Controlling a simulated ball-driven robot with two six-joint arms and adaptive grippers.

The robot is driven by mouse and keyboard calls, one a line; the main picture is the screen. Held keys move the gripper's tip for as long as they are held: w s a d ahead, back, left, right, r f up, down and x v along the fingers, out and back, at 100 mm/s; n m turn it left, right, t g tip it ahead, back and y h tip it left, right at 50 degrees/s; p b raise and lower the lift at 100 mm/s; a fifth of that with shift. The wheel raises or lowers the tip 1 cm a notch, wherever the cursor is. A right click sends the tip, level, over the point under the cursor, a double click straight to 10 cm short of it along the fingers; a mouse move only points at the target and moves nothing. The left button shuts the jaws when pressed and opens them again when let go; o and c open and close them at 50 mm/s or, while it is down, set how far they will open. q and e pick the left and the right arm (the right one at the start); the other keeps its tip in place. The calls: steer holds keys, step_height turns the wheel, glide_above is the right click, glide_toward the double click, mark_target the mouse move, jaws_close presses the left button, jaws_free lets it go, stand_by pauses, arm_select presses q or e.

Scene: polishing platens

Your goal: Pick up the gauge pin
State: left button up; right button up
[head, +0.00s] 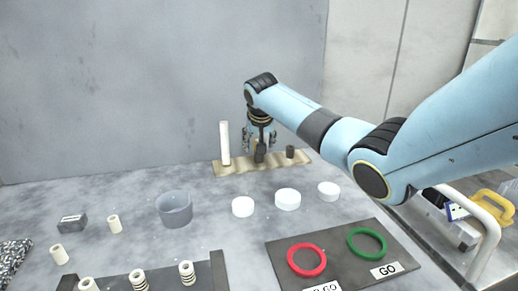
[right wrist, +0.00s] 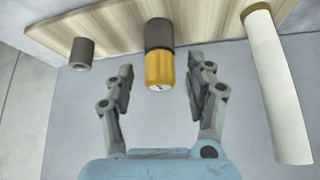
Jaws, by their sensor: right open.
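The gauge pin appears to be the short cylinder with a dark upper part and a yellow end (right wrist: 160,70) in the right wrist view. It sits at the wooden rack (right wrist: 112,20), between a small dark peg (right wrist: 82,53) and a long white cylinder (right wrist: 279,85). My right gripper (right wrist: 167,74) is open, with one finger on each side of the yellow end and a gap on both sides. In the head view my right gripper (head: 259,138) is over the rack (head: 235,169) and partly hides the pin. My left gripper is not in view.
The white cylinder (head: 225,143) stands upright close to the gripper's left. In front are several white discs (head: 288,199), a grey cup (head: 174,209), and a dark board (head: 331,258) with red (head: 307,274) and green (head: 383,245) rings. A wall (head: 165,80) is behind the rack.

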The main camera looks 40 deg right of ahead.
steer(key=shift+r, duration=0.1)
jaws_close()
steer(key=shift+r, duration=0.1)
stand_by(0.3)
